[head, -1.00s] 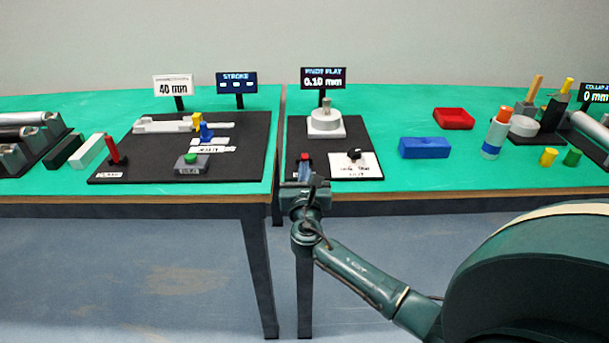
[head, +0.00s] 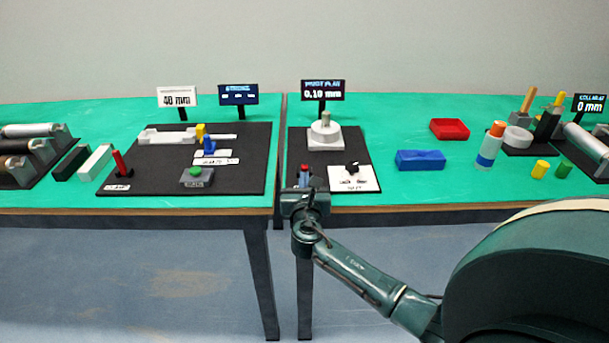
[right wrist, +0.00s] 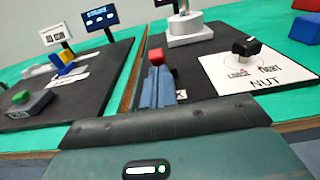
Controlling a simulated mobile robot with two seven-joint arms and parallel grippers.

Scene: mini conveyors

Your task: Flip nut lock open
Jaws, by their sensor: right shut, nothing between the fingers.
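The nut lock is a black knob (head: 352,167) on a white card (head: 368,181) marked NUT, near the front of the right black board. In the right wrist view the knob (right wrist: 246,48) stands at the upper right, above two small printed words. Which word it points to I cannot tell. My right gripper (head: 305,182) is at the board's front edge, left of the card and apart from the knob. Its blue-grey fingers (right wrist: 158,88) are shut and empty. They point toward a small red block (right wrist: 157,57); whether they touch it is unclear. My left gripper is not in view.
A round grey pivot fixture (head: 325,132) stands behind the card. A blue bin (head: 421,159) and a red bin (head: 449,128) lie to the right. A gap between tables runs left of the board. The left board holds a red lever (head: 121,163) and green button (head: 196,171).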

